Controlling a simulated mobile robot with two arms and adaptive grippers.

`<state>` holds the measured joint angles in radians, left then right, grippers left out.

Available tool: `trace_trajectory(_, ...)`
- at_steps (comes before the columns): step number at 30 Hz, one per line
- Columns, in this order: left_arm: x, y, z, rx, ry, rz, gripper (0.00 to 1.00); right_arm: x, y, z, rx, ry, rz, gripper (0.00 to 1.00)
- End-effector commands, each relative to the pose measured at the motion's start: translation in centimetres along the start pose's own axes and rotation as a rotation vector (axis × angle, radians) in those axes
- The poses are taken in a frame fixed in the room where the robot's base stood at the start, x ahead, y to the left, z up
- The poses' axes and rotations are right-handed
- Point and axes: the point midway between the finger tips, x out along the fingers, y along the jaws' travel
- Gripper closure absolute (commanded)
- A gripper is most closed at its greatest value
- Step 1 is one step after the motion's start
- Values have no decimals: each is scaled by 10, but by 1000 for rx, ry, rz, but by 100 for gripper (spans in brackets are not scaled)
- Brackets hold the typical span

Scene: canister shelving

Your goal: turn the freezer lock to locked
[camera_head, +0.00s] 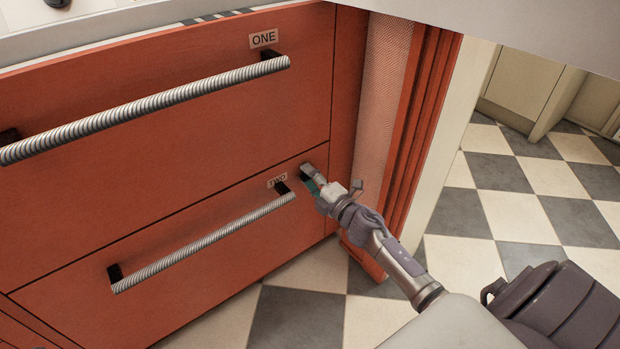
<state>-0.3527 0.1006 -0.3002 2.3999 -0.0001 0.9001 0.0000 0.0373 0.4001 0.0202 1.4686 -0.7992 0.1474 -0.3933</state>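The freezer has orange drawers, an upper one labelled ONE (263,38) and a lower one labelled TWO (277,181). My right gripper (308,174) is at the upper right corner of the lower drawer front (225,215), just right of its label. Its fingertips are at or very close to the drawer face, and they are too small to tell whether they are open or shut. The lock is not clearly seen; the gripper covers that spot, so its setting cannot be read. My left gripper is out of view.
Ribbed bar handles stick out from the upper drawer (150,105) and the lower drawer (205,240). An orange slatted side panel (415,130) stands right of the drawers. The checkered floor (530,215) is open at the right.

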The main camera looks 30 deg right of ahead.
Motion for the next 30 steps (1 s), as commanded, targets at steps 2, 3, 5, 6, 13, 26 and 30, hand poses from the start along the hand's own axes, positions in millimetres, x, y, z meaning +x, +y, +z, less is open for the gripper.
trace_trajectory(2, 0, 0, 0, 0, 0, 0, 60, 0, 0, -1, 2, 1, -1, 58)
trace_trajectory(3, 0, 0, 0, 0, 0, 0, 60, 0, -1, -1, 2, 1, -1, 58)
trace_trajectory(5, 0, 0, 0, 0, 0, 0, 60, 0, -1, -1, 2, 1, -2, 58)
trace_trajectory(6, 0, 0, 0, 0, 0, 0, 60, -1, -2, -1, 2, 1, -2, 58)
trace_trajectory(13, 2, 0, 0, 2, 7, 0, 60, -9, -4, 0, 3, 0, -6, 58)
trace_trajectory(26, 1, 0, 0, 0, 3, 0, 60, -92, -3, -2, 3, 2, -5, 58)
trace_trajectory(30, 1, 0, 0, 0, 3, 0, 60, -110, -2, -2, 3, 2, -3, 58)
